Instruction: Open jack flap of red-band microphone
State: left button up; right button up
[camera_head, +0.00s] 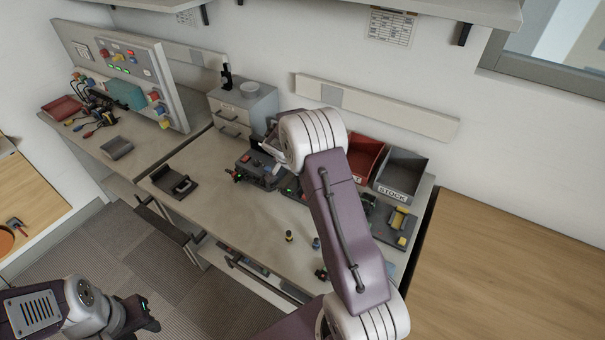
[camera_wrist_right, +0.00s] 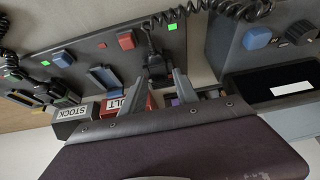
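My right arm reaches over the bench in the head view, and its white wrist covers its gripper there. In the right wrist view my right gripper (camera_wrist_right: 160,85) has its two grey fingers apart. A small black part (camera_wrist_right: 156,64) with a black cord lies just beyond and between the fingertips; I cannot tell whether they touch it. I cannot make out a red band or a jack flap on it. A dark radio panel (camera_wrist_right: 90,65) with a red square button (camera_wrist_right: 126,40) lies behind it. My left gripper (camera_head: 148,312) is at the lower left, away from the bench; its fingers are unclear.
A red bin (camera_head: 364,158) and a grey STOCK bin (camera_head: 399,173) stand at the bench's back right. A grey drawer unit (camera_head: 243,108) stands at the back. A dark holder (camera_head: 175,184) lies on the left. Small parts (camera_head: 289,236) lie near the front. The front middle is mostly clear.

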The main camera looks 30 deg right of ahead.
jog(key=v, duration=0.9)
